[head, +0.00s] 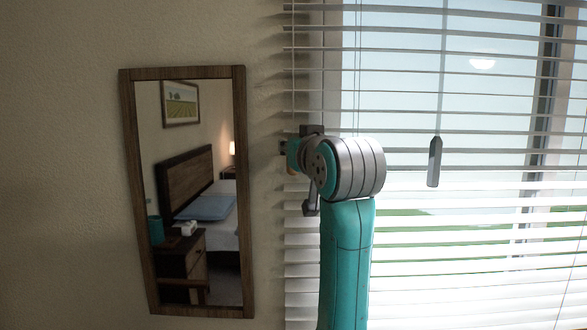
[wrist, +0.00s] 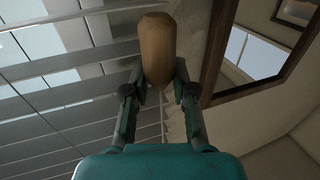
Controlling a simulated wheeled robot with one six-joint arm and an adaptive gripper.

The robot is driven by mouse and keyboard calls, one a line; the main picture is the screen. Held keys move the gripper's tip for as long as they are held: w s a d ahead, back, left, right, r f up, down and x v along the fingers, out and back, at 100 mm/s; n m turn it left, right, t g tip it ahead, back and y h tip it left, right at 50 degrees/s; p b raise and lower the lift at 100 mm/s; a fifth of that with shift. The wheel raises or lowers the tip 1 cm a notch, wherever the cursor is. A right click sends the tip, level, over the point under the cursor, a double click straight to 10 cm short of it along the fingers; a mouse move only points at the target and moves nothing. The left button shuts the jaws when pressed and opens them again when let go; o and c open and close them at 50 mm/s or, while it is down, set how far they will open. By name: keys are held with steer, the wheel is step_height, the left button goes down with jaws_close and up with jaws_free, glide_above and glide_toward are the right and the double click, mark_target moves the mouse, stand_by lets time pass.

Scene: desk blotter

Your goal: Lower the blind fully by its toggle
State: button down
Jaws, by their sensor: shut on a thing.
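The white slatted blind (head: 480,110) hangs across the window at the right of the head view. Its upper slats look widely spaced, and its slats continue to the bottom of the picture. A brown wooden toggle (wrist: 158,45) stands between my fingers in the wrist view. My gripper (wrist: 157,84) is shut on it, one finger at each side near its lower end. In the head view my gripper (head: 288,150) is at the blind's left edge, largely hidden by my wrist, and the toggle is hard to make out there. A thin cord (head: 294,60) hangs above it.
A wood-framed mirror (head: 127,190) hangs on the wall left of my arm, reflecting a bedroom. It also shows close to the toggle's right in the wrist view (wrist: 218,50). A grey tapered pull (head: 434,162) hangs on another cord in front of the slats, right of my arm.

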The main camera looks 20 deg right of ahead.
steer(key=shift+w+r, duration=0.1)
steer(key=shift+r, duration=0.2)
steer(key=c, duration=0.9)
jaws_free()
steer(key=shift+w, duration=0.1)
steer(key=s+a, duration=0.1)
steer(key=s, duration=1.1)
